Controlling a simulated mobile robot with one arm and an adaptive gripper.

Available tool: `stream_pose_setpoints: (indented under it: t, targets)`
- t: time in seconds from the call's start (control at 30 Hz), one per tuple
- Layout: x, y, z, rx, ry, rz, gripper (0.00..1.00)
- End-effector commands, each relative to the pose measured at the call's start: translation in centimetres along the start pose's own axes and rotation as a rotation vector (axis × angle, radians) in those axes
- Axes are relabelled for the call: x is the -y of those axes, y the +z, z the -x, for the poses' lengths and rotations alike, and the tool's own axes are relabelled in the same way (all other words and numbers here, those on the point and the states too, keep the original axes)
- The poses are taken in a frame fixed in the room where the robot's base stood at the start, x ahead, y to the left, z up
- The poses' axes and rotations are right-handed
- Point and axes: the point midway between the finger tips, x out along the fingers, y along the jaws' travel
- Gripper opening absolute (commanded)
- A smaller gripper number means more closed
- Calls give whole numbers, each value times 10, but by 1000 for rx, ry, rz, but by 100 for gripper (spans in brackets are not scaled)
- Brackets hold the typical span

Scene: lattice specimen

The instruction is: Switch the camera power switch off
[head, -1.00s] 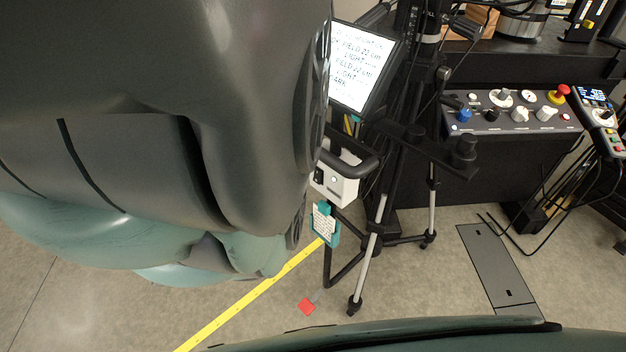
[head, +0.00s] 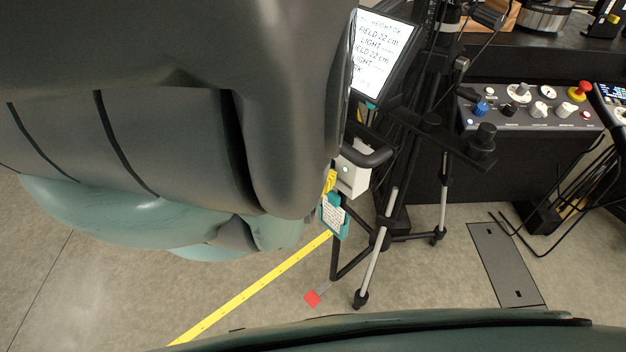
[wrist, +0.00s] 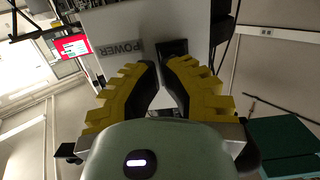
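The white camera power box (head: 353,172) is on the black stand in the head view, with a small round light spot on its face. In the wrist view the box (wrist: 165,20) fills the top middle, with a POWER label (wrist: 121,49) and a dark switch (wrist: 174,47) to the label's right. My gripper (wrist: 162,66) has yellow fingers with dark pads; its tips are drawn together just below the switch, with nothing seen between them. I cannot tell whether they touch it. In the head view my arm hides most of the gripper; a yellow finger (head: 330,181) shows at the box's left side.
A teal-framed tag (head: 335,215) hangs below the box. A bright text screen (head: 380,52) is above it. Tripod legs (head: 374,250) stand close on the right. A control panel (head: 530,112) with knobs and a red button is farther right. Yellow tape (head: 250,290) crosses the floor.

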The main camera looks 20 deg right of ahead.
Motion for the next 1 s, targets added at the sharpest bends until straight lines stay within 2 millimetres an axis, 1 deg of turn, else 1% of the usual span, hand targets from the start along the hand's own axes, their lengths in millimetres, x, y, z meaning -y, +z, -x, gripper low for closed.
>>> stream_pose_setpoints:
  t: [0.1, 0.5, 0.73, 0.83, 1.0]
  targets:
    - [1, 0, -3, 1, -2, 0, 0]
    - [1, 2, -5, -10, -2, 0, 0]
    - [1, 8, -13, -114, -3, -2, 0]
    - [1, 11, -13, -173, -4, -1, 0]
    - [0, 4, -13, -195, 0, 1, 0]
